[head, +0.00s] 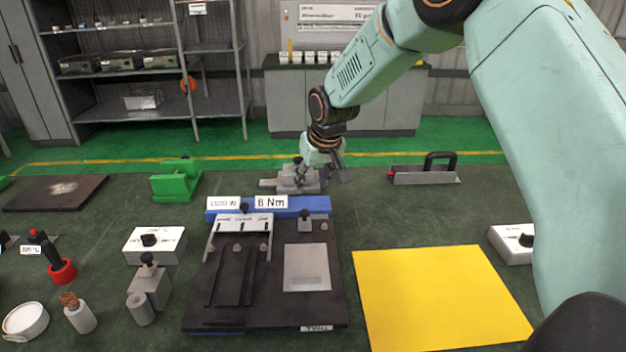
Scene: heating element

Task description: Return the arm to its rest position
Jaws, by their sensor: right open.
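My right arm comes in from the right of the head view, in mint green with dark joints. Its gripper (322,170) hangs over the back middle of the bench, just behind the blue strip of the fixture. The jaws are open, and I see nothing held between them. A grey metal block (290,182) sits right beside the gripper; I cannot tell whether they touch. The dark fixture board (212,318) lies in the middle, with a light grey plate (307,268) on its right half. My left gripper does not show.
A yellow mat (435,295) lies right of the board. A white box with a knob (512,244) stands near my right arm. A handled grey tool (425,176) lies at back right, a green stand (176,182) at back left. Several small items fill the front left.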

